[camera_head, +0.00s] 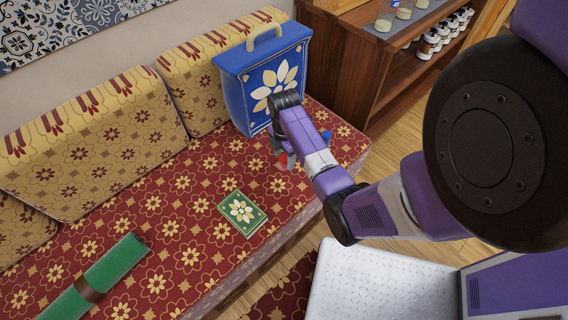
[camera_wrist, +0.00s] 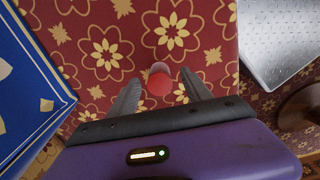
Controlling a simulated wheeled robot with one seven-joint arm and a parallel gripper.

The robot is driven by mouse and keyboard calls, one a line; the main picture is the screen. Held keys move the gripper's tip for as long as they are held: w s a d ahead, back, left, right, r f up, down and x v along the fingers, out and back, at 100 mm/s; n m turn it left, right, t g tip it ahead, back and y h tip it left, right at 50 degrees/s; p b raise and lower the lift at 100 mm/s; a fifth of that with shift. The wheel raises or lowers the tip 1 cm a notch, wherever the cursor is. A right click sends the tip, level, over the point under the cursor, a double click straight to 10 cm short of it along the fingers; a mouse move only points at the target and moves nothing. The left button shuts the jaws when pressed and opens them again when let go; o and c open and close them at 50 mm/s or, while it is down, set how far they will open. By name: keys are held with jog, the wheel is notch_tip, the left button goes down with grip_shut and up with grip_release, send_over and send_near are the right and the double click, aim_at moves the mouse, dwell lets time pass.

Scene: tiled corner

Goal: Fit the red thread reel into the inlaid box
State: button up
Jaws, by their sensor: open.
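The red thread reel (camera_wrist: 158,80) is between my gripper's two fingers in the wrist view, over the patterned seat. In the head view only a small red part of it (camera_head: 284,158) shows beside the fingers. My gripper (camera_head: 281,152) is open and points down at the seat in front of the blue box; the fingers stand to either side of the reel with gaps. A large blue box (camera_head: 236,94) with a pale flower inlay and a handle stands upright at the back of the seat; its edge shows left in the wrist view (camera_wrist: 30,85). Its inside is hidden.
A flat green flowered item (camera_head: 242,214) lies on the red patterned seat (camera_head: 185,210). A green roll with a brown band (camera_head: 98,278) lies at lower left. A small blue object (camera_head: 343,131) is right of my arm. A wooden shelf (camera_head: 345,70) stands behind right.

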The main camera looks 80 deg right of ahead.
jog(key=shift+f, duration=0.65)
jog(key=c, duration=1.2)
grip_shut()
jog(key=shift+r, duration=0.1)
